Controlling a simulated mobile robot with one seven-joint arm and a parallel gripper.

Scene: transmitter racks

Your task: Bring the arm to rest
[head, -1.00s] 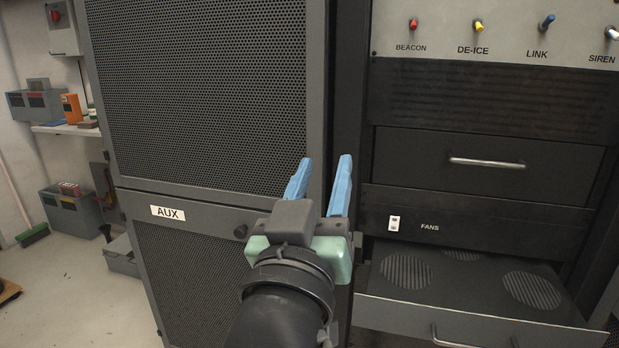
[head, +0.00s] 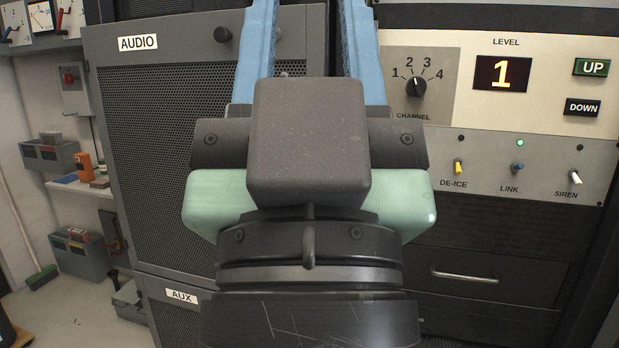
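My gripper (head: 308,45) fills the middle of the head view, close to the camera, with its two blue fingers pointing up. The fingers are apart, with nothing visible between them, and their tips are cut off by the top edge. My arm hides part of the rack fronts behind it. I cannot tell how far the fingers are from the racks.
At left is the mesh AUDIO door (head: 165,150), with the AUX panel (head: 182,296) below. At right are the channel knob (head: 416,87), the level display (head: 502,73) reading 1, a toggle panel (head: 535,165) with a lit green lamp above LINK, and a drawer (head: 470,270).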

